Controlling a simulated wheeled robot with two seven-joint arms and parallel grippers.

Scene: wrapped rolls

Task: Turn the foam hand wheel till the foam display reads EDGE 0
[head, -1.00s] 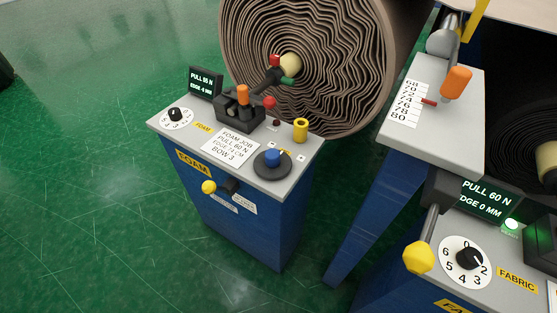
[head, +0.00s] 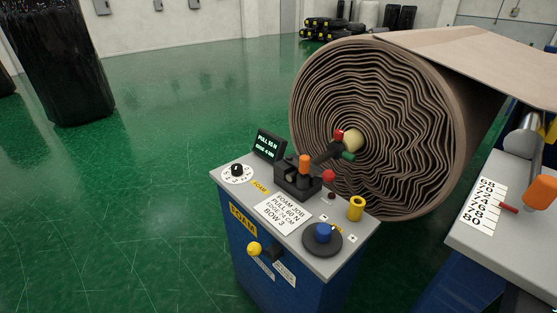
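The foam display (head: 269,145) stands at the back left of the foam console. Its top line seems to read PULL 55 N; the EDGE figure below is too small to read surely. A yellow ball handle (head: 254,249) with a dark hub (head: 271,249) sits on the console's front face. A black disc (head: 322,241) with a blue knob (head: 323,231) lies on the top's right part. I cannot tell for certain which is the hand wheel. Neither of my grippers is in view, and nothing touches the console controls.
A numbered dial (head: 238,173), an orange-topped lever (head: 304,163), a job card (head: 282,213) and a yellow cylinder (head: 356,208) are on top.

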